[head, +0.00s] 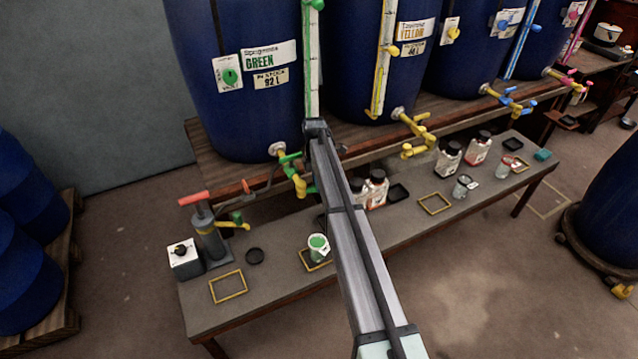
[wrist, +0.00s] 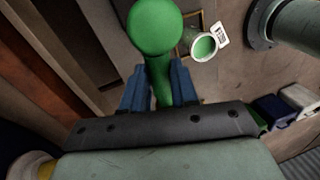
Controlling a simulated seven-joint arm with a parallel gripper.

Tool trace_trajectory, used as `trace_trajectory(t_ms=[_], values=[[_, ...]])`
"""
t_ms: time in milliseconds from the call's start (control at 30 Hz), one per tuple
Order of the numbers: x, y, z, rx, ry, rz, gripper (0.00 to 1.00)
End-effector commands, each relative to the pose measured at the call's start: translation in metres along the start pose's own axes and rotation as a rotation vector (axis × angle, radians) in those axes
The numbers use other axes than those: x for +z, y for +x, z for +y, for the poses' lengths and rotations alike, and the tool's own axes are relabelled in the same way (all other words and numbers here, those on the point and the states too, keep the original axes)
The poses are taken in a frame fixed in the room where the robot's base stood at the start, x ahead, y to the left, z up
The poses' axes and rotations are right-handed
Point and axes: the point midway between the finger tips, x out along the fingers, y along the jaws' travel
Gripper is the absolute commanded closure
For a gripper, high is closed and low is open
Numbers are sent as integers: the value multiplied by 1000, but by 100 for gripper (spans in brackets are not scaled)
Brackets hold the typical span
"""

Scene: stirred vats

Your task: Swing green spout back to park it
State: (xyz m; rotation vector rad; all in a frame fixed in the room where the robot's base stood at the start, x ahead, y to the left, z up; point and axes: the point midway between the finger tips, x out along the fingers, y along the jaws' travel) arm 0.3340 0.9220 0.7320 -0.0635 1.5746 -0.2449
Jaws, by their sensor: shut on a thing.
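In the wrist view, my gripper (wrist: 158,92) has its blue fingers shut on the green stem of the green spout (wrist: 157,28), with its round green end beyond the fingertips. In the head view, green parts of the tap (head: 311,190) show beside its yellow body (head: 299,184) under the GREEN vat (head: 250,110). My gripper is not clearly seen there; my grey arm covers that area. A cup of green liquid (head: 318,246) stands at a yellow-framed mat on the bench, near the arm. It also shows in the wrist view (wrist: 204,48).
A pump with a red handle (head: 209,235) and a white box (head: 185,258) stand at the bench's left end. Jars (head: 376,188) stand right of my arm. An empty yellow frame (head: 228,286) lies on the bench (head: 277,288). More vats with coloured taps line the back.

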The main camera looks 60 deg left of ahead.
Motion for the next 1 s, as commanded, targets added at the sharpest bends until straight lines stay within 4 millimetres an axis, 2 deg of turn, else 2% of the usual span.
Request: trace_trajectory(t_ms=[133,167,400,767,867,1000], values=[[0,-1,0,1,1,0,100],[0,-1,0,1,1,0,70],[0,0,0,1,1,0,47],[0,-6,0,1,1,0,47],[0,-17,1,1,1,0,47],[0,-41,1,2,1,0,47]])
